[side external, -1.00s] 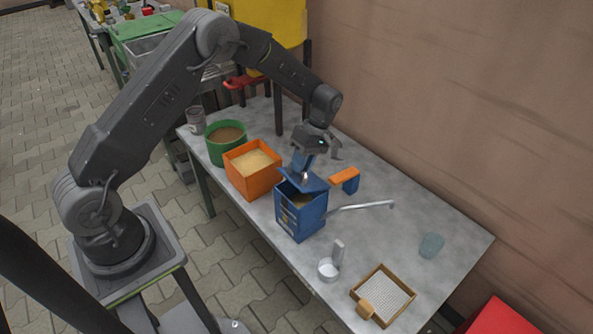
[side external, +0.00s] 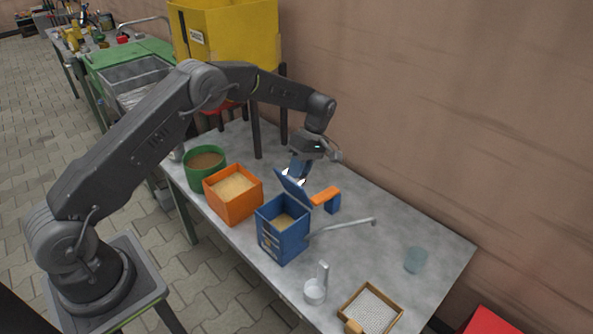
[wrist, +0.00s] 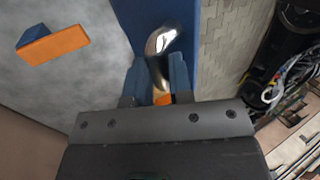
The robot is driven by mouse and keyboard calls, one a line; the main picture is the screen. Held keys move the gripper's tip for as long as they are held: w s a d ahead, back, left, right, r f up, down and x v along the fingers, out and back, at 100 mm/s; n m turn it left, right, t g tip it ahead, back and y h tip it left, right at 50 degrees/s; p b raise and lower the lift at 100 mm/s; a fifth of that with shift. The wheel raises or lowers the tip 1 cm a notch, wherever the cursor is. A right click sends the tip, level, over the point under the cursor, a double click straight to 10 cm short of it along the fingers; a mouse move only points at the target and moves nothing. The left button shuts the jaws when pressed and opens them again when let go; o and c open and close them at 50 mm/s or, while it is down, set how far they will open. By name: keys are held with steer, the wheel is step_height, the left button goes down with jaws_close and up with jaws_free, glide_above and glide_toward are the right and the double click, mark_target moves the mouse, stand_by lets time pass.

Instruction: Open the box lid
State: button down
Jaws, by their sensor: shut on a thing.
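The blue box (side external: 283,240) stands on the grey table, with tan, grainy material inside. Its blue lid (side external: 293,187) is raised and tilted back at the box's far edge. My gripper (side external: 299,176) is at the top of the lid. In the wrist view, the two blue fingers of my gripper (wrist: 160,85) are closed around a shiny metal handle (wrist: 163,42) on the blue lid (wrist: 196,40). The handle's lower end sits between the fingers.
An orange box (side external: 233,205) and a green round container (side external: 205,172) stand left of the blue box. An orange-and-blue block (side external: 328,197) and a metal rod (side external: 345,226) lie to its right. A white scoop (side external: 316,290) and a wooden-framed sieve (side external: 370,310) are near the front edge.

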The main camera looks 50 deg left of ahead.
steer(key=shift+w+f, duration=0.15)
steer(key=shift+f, duration=0.45)
steer(key=c, duration=1.1)
jaws_free()
steer(key=shift+o, duration=0.2)
steer(key=v, duration=1.2)
steer(key=shift+r, duration=0.4)
steer(key=shift+w, duration=0.1)
